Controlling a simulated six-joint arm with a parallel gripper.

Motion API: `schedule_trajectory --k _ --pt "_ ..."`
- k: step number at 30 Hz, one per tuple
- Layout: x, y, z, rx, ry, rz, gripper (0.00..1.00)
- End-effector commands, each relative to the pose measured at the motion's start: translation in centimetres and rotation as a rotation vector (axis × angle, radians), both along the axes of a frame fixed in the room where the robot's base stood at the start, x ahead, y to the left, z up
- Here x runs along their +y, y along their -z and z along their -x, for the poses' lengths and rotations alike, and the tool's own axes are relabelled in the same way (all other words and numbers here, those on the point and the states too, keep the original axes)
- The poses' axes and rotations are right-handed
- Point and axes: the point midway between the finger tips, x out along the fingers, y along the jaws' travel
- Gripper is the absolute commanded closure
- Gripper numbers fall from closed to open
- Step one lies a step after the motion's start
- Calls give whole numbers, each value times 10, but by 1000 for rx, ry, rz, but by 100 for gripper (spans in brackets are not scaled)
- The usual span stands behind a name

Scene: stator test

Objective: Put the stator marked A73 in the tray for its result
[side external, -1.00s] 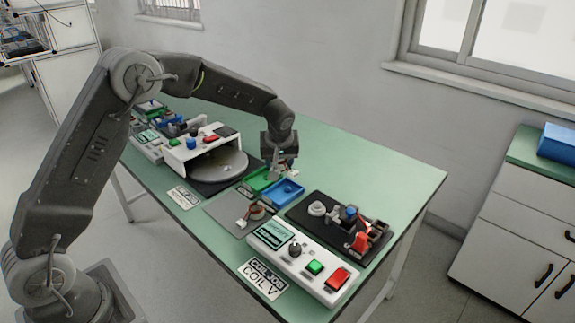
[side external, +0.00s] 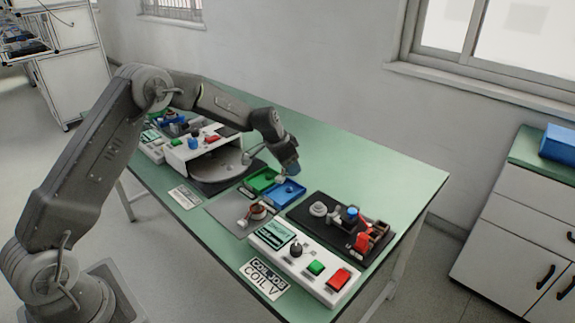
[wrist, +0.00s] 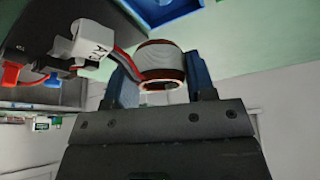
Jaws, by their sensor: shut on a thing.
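My gripper (wrist: 160,75) is shut on a stator (wrist: 162,62), a grey ring with a copper-coloured lower edge, held between the two fingers. Red and dark leads run from it to a white tag (wrist: 90,46) on which A7 can be read; the rest is unclear. In the side view my gripper (side external: 287,170) is tilted, close above the far edge of the trays, and mostly hides the stator. The green tray (side external: 263,181) and the blue tray (side external: 288,193) lie side by side. The blue tray's edge also shows in the wrist view (wrist: 165,14).
Another stator (side external: 257,212) with leads lies on a grey mat (side external: 228,214). A black test fixture (side external: 322,228) with red and blue parts is right of the trays. A control box (side external: 305,262) and a COIL V sign (side external: 264,279) stand in front. A white machine (side external: 200,148) stands left.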

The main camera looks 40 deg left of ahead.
Motion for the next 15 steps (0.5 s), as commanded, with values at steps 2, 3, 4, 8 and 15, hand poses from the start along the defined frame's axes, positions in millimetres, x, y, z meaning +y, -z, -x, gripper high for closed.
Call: schedule_trajectory --k 2,3,4,8,15 --pt "3 2 -4 -1 64 1 81" --pt "5 3 -6 -1 94 -1 81" --pt "6 3 -7 -1 113 0 81" --pt "8 4 -9 -1 166 -2 81" --pt "8 11 -9 0 179 -2 81"
